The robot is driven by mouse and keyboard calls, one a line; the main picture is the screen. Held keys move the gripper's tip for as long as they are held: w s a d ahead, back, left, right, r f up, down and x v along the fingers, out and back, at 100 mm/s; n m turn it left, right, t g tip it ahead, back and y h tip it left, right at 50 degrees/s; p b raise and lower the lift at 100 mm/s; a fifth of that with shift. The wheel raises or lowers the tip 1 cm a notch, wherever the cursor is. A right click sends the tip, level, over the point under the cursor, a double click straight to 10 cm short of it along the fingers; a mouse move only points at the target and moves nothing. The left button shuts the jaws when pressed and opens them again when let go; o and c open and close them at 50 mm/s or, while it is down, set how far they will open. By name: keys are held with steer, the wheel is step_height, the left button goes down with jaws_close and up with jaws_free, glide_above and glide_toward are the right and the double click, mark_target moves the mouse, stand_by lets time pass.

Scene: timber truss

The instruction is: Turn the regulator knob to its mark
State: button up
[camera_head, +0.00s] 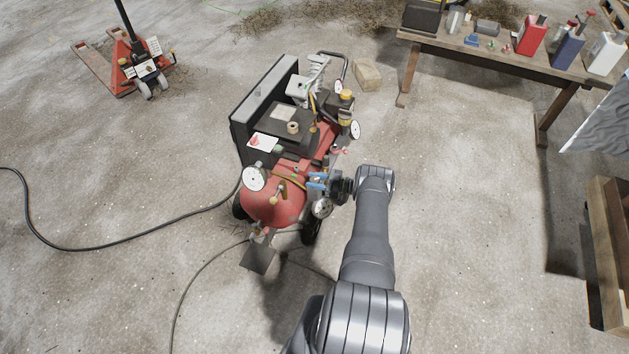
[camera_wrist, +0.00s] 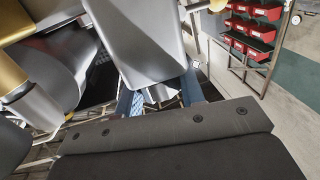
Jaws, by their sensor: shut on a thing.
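A red air compressor (camera_head: 273,205) stands on the concrete floor in the middle of the head view.
Hoses (camera_head: 130,241) lie on the floor. A workbench (camera_head: 490,55) with bottles is at the back right, a red pallet jack (camera_head: 125,65) at the back left.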

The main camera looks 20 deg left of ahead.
steer(key=shift+a, duration=0.1)
steer(key=o, duration=1)
steer(key=shift+w+d+r, duration=0.1)
steer(key=shift+w+d, duration=0.1)
steer(key=shift+d, duration=1.05)
steer(key=shift+w+d+f, duration=0.1)
steer(key=shift+w+d, duration=0.1)
steer(key=shift+d, duration=1)
steer(key=shift+w+d+r, duration=0.1)
steer(key=shift+w+d, duration=0.1)
steer(key=shift+d, duration=1.05)
